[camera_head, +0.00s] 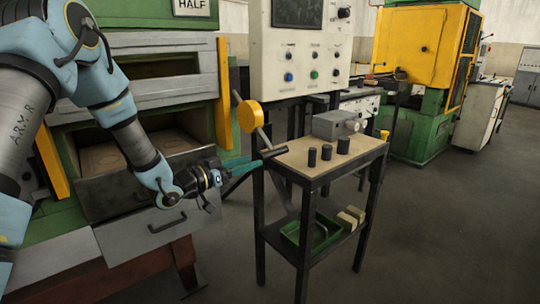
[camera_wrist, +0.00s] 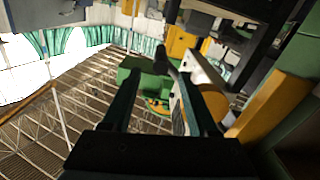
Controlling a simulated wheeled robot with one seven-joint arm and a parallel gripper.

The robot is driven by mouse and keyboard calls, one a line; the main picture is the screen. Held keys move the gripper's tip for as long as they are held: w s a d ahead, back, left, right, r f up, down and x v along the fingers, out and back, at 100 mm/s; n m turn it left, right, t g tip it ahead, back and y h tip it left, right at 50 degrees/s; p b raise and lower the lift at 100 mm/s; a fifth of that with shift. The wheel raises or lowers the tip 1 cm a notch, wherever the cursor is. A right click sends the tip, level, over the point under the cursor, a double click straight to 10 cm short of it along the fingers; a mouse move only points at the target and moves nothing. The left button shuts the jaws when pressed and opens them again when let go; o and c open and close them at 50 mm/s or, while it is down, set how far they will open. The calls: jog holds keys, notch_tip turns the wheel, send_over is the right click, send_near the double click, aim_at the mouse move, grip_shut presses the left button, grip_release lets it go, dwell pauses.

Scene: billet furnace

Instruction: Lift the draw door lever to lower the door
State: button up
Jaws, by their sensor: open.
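The lever's yellow round hub (camera_head: 250,116) is on the furnace's right side. A thin grey rod runs down from it to a black crosswise grip (camera_head: 273,153). My gripper (camera_head: 252,163) is open, with its teal fingers pointing right and their tips close to the grip. I cannot tell whether they touch it or stand around it. In the wrist view, the two fingers frame a dark rod end (camera_wrist: 160,60), and a yellow round part (camera_wrist: 214,102) lies by the right finger. The furnace's lower opening (camera_head: 150,150) shows a pale floor inside; my arm covers part of it.
A small table (camera_head: 310,172) with dark cylinders and a grey box stands close right of my gripper. A green tray (camera_head: 300,232) is on its lower shelf. A control panel (camera_head: 311,50) stands behind. Open floor (camera_head: 420,240) lies to the right.

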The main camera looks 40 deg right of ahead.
aim_at(272, 154)
jog(key=d+p, duration=0.1)
jog(key=d, duration=0.2)
jog(key=d+p, duration=0.1)
jog(key=d, duration=0.2)
jog(key=d+p, duration=0.1)
jog(key=d, duration=0.3)
jog(key=shift+s+d, duration=0.1)
jog(key=shift+s, duration=0.15)
grip_shut()
jog(key=shift+s+r, duration=0.1)
dwell(0.9)
